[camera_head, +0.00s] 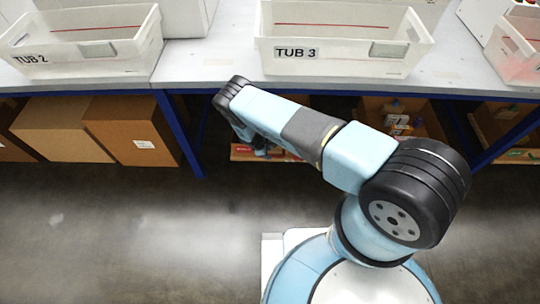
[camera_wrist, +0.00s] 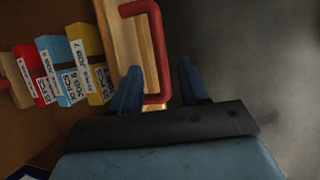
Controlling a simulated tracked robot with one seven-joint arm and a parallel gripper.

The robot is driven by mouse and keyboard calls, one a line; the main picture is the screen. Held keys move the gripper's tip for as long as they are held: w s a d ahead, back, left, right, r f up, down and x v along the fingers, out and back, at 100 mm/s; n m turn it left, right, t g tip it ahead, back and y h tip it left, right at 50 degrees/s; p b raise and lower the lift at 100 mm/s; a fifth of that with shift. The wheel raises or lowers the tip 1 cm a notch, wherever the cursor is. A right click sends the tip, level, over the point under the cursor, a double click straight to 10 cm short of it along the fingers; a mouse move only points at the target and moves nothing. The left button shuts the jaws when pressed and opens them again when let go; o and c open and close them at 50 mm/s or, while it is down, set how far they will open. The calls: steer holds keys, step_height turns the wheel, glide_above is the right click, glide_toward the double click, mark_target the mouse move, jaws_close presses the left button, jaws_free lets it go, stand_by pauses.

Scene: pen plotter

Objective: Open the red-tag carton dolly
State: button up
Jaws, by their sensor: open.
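The carton dolly (camera_head: 240,156) is under the bench in the head view, a low wooden front with a small red tag (camera_head: 243,149); my arm hides much of it. In the wrist view its wooden front board (camera_wrist: 122,45) carries a red bar handle (camera_wrist: 157,55). My gripper (camera_wrist: 160,78) is open, with one blue finger on each side of the handle's lower part. I cannot tell whether either finger touches it. In the head view my gripper (camera_head: 262,150) is small and dark in front of the dolly.
Red, blue and yellow cartons (camera_wrist: 68,70) stand behind the board. Brown boxes (camera_head: 130,130) sit under the bench at left, beside a blue bench leg (camera_head: 180,135). Another loaded wooden dolly (camera_head: 430,120) is at right. TUB 2 (camera_head: 85,60) and TUB 3 (camera_head: 340,55) stand above. Floor in front is clear.

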steer(key=shift+x, duration=2)
steer(key=shift+c, duration=0.2)
jaws_close()
